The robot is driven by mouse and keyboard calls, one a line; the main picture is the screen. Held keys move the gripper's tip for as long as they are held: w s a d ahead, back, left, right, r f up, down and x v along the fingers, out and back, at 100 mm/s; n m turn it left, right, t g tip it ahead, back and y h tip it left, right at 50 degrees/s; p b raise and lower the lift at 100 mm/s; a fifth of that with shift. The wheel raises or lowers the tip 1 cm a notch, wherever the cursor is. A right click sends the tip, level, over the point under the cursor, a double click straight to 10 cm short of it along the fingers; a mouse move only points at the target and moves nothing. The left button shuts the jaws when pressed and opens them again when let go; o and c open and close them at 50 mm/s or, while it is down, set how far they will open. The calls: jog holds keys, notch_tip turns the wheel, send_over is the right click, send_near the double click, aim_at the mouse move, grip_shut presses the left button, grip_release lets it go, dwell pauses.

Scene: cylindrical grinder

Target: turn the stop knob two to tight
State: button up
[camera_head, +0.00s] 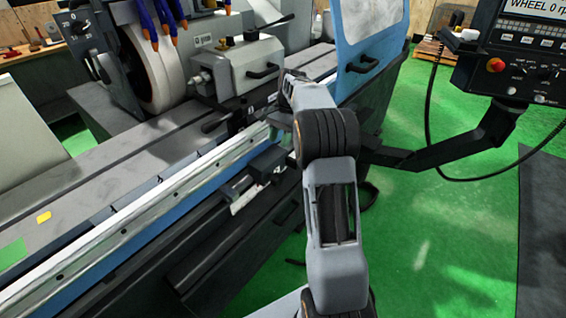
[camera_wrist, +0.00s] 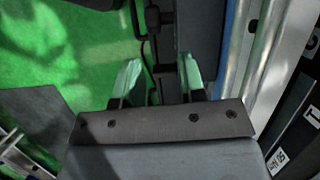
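My gripper shows in the wrist view (camera_wrist: 158,75) as two pale green-tinted fingers standing apart, so it is open. A dark narrow part (camera_wrist: 154,88) appears between the fingers; I cannot tell whether it is the stop knob or something behind, and no contact shows. In the head view my arm reaches to the front rail of the grinder table and hides the gripper's tips. Dark stop blocks (camera_head: 265,165) sit along the front rail, left of my arm. Stop knob two cannot be made out for certain, nor how tight it is.
The grinder's long table (camera_head: 110,170) runs diagonally at left, with the grinding wheel (camera_head: 158,75) and a grey headstock (camera_head: 240,62) behind. A blue-framed guard (camera_head: 368,25) stands beyond my arm. The control panel (camera_head: 520,50) hangs at right. Green floor (camera_head: 440,230) is open there.

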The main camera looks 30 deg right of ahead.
aim_at(278, 174)
jog(key=f+h+b, duration=0.1)
jog(key=f, duration=0.4)
jog(key=s+a+f+t+h+b, duration=0.1)
jog(key=f, duration=0.3)
jog(key=s+a+f+h+b, duration=0.1)
jog(key=f, duration=0.4)
jog(key=shift+s+f+m+t, duration=0.25)
jog(key=shift+f+m+t, duration=0.05)
jog(key=shift+m, duration=0.1)
jog(key=c, duration=0.6)
jog(key=shift+d+r+y+p, duration=0.15)
jog(key=shift+y+p, duration=0.15)
jog(key=shift+p, duration=0.45)
jog(key=shift+c, duration=0.2)
jog(key=shift+f, duration=0.2)
jog(key=o, duration=0.6)
